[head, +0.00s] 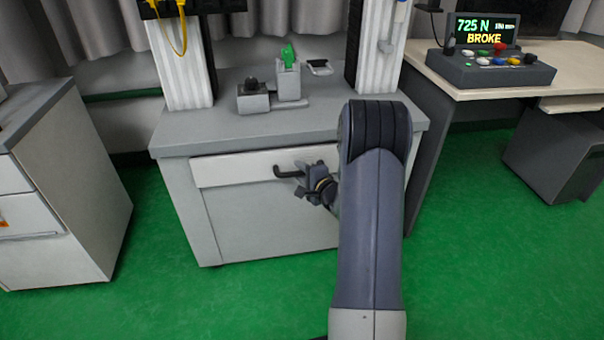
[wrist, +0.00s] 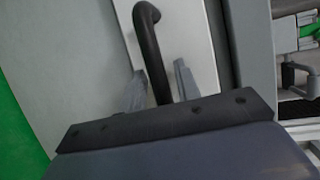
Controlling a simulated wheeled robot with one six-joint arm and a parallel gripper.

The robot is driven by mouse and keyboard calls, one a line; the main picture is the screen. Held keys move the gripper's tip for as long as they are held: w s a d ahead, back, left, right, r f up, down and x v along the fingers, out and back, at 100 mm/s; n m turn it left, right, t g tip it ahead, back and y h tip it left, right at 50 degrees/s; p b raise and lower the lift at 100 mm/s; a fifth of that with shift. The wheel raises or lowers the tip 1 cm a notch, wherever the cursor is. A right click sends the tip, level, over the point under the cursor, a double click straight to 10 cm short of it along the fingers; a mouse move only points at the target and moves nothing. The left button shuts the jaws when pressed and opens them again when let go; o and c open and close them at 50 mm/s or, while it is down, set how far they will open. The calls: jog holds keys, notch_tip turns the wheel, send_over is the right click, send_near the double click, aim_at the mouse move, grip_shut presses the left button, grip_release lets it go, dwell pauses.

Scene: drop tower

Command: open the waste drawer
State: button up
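The waste drawer (head: 232,170) is a wide white front under the grey top of the tower's bench. It looks closed, flush with the cabinet. Its dark bar handle (head: 288,172) sticks out near the middle; the handle also shows in the wrist view (wrist: 148,42). My gripper (head: 308,178) is in front of the drawer at the handle. In the wrist view my two grey fingers (wrist: 160,82) stand one on each side of the handle bar, with a small gap showing, so they look open around it. My forearm hides the drawer's right end.
The bench top (head: 210,125) above carries a small fixture with a green piece (head: 288,57). A white drawer cabinet (head: 75,190) stands at left. A desk with a control box (head: 490,70) reading "725 N BROKE" stands at right. Green floor in front is clear.

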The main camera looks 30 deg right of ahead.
grip_shut()
jog(key=shift+s, duration=0.15)
